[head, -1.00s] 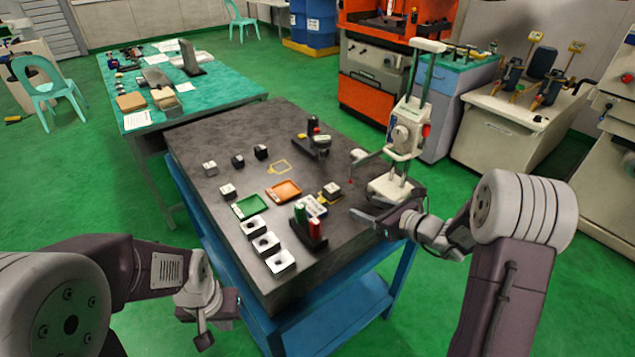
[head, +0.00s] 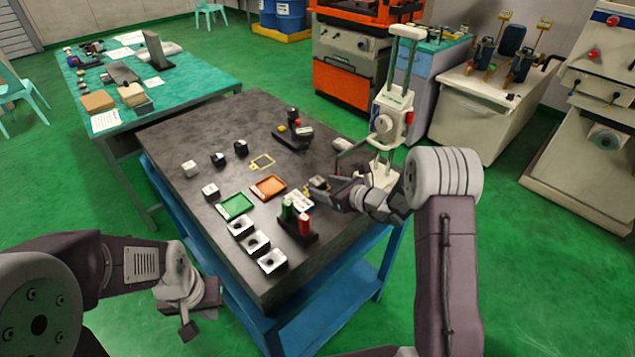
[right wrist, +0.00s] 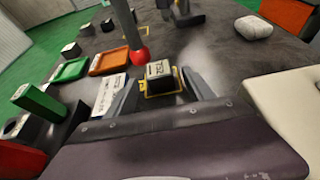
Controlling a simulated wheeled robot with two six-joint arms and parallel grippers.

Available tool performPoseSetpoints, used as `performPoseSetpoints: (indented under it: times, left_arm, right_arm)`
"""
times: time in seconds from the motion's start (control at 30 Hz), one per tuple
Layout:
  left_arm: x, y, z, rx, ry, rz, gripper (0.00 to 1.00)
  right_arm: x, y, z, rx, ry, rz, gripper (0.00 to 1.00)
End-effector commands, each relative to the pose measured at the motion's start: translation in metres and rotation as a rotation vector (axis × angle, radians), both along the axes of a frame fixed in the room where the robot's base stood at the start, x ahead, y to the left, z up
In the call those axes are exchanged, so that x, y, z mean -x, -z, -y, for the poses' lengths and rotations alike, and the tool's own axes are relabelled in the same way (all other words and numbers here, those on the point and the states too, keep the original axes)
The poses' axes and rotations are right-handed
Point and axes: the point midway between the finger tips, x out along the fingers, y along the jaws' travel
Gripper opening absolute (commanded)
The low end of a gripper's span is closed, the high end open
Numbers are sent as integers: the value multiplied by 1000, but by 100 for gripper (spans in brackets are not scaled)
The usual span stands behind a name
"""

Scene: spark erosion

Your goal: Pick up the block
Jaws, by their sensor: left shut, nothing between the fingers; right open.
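The block (right wrist: 159,70) is dark-sided with a pale, lettered top. It sits within a yellow outline (right wrist: 145,93) on the dark table; in the head view the block (head: 318,183) is partly hidden by my right gripper. My right gripper (right wrist: 160,80) is open, its fingers on either side of the block's near end; I cannot tell if they touch it. In the head view my right gripper (head: 325,190) is low over the table. My left gripper (head: 195,312) is shut and empty, off the table's near left side.
A white upright gauge (head: 392,112) is near my right arm. Green tray (head: 235,207), orange tray (head: 269,188), a holder with green and red pieces (head: 298,222) and several small blocks are on the table.

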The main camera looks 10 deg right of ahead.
Motion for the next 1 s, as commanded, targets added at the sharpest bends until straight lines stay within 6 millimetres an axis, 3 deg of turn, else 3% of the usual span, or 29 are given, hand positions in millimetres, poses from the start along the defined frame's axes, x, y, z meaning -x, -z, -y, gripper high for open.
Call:
performPoseSetpoints:
  times: [0.3, 0.53, 0.87, 1.0]
  left_arm:
    - [0, -1, 0, 0, 0, 0, 0]
    - [0, -1, 0, 0, 0, 0, 0]
    - [0, -1, 0, 0, 0, 0, 0]
    - [0, 0, 0, 0, 0, 0, 0]
  right_arm:
    - [-9, 5, -6, -1, 0, -1, 62]
    - [-8, 5, -6, -1, 0, -1, 0]
    - [-9, 3, -6, -1, 1, 3, 0]
    - [-9, -7, -6, 0, 0, 5, 0]
